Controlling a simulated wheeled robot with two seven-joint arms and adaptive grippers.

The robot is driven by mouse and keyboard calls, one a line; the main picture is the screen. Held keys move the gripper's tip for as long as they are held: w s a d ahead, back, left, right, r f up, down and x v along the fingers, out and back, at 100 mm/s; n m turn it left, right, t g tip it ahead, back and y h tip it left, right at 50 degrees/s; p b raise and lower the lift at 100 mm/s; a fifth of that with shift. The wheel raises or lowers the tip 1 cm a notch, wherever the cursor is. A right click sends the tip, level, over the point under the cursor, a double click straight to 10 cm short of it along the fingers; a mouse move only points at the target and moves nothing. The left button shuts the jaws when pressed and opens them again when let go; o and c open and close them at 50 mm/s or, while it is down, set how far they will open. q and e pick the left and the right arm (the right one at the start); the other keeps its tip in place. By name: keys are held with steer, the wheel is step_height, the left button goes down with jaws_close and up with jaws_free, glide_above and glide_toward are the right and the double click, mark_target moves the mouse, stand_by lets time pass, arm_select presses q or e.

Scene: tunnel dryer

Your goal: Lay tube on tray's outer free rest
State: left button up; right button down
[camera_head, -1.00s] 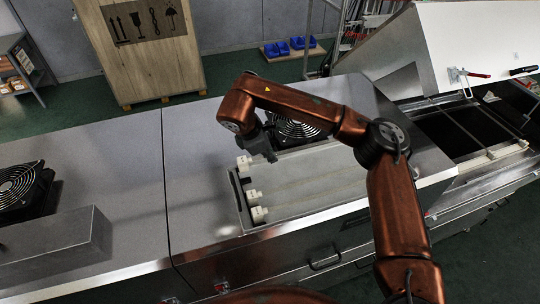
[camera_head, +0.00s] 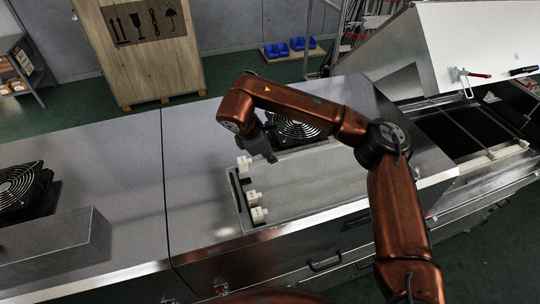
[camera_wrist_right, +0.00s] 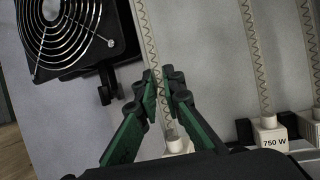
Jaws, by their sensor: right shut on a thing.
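My right gripper (camera_head: 270,154) is low over the far left part of the long grey tray (camera_head: 300,217). In the right wrist view its green fingers (camera_wrist_right: 168,88) are shut on a clear glass tube (camera_wrist_right: 150,38) with a coiled wire inside and a pale end cap (camera_wrist_right: 178,145). Two similar tubes lie to its right: one (camera_wrist_right: 258,62) with a cap marked "750 W" (camera_wrist_right: 269,132), and another (camera_wrist_right: 308,30) at the right edge. In the head view white end caps show at the tray's left end. Whether the held tube touches its rest cannot be told. My left gripper is not in view.
A round fan (camera_head: 292,128) stands just behind the tray; it also shows in the right wrist view (camera_wrist_right: 68,30). Another fan (camera_head: 20,190) and a raised metal box (camera_head: 60,240) are at the left. The steel top (camera_head: 120,165) between is clear.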

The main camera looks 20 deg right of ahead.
steer(key=shift+f+b, duration=1.4)
steer(key=shift+f, duration=0.2)
steer(key=c, duration=2)
jaws_free()
steer(key=shift+a+r, duration=0.1)
steer(key=shift+r, duration=0.15)
steer(key=v, duration=1.1)
steer(key=shift+s+a+r, duration=0.1)
steer(key=shift+s+r, duration=0.05)
steer(key=shift+r, duration=0.05)
